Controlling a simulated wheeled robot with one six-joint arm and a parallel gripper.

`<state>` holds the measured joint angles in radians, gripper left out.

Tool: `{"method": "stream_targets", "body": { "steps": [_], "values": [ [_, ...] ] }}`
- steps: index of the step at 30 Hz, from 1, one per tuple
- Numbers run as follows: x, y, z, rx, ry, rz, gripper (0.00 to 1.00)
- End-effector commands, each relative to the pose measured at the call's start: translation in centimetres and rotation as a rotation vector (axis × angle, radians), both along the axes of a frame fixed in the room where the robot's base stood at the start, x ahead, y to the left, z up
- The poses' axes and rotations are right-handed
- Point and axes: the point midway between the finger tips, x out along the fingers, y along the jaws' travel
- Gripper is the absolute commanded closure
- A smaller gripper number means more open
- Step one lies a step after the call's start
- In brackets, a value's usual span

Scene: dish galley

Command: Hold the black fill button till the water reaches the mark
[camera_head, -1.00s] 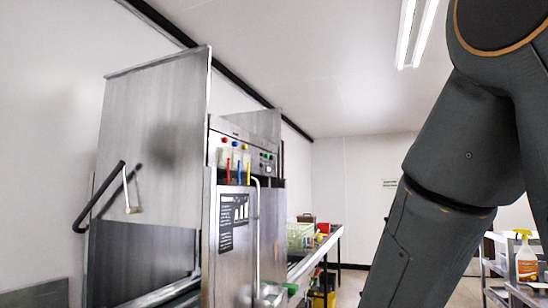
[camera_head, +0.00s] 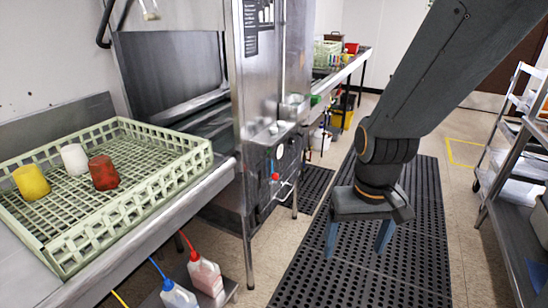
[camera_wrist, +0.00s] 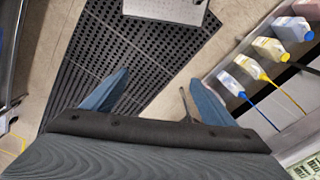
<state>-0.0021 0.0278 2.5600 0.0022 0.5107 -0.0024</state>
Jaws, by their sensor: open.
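My gripper (camera_head: 357,240) is open and empty, pointing down over the black floor mat, to the right of the steel dishwasher (camera_head: 244,100). In the wrist view its two blue fingers (camera_wrist: 156,95) are spread apart with mat and floor beyond them. A lower control panel (camera_head: 262,168) on the dishwasher carries a round gauge (camera_head: 280,150), a red knob (camera_head: 276,177) and a pipe handle. The gripper is well apart from this panel. I cannot pick out the black fill button, the water level or the mark.
A pale green rack (camera_head: 180,150) with yellow, white and red cups sits on the left steel counter. Bottles with coloured tubes (camera_head: 205,275) stand on a low shelf below it. A steel cart (camera_head: 500,190) stands at the right. The black mat (camera_head: 425,200) between is clear.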

Motion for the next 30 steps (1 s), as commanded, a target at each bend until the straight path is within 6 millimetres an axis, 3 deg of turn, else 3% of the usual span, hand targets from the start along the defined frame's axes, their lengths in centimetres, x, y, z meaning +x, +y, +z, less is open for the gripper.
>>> {"method": "stream_targets", "body": {
  "steps": [4, 18, 30],
  "values": [
    [0.0, 0.0, 0.0, 0.0, 0.0, 0.0, 0.21],
    [0.0, 0.0, 0.0, 0.0, 0.0, 0.0, 1.0],
    [0.0, 0.0, 0.0, 0.0, 0.0, 0.0, 1.0]
  ]
}}
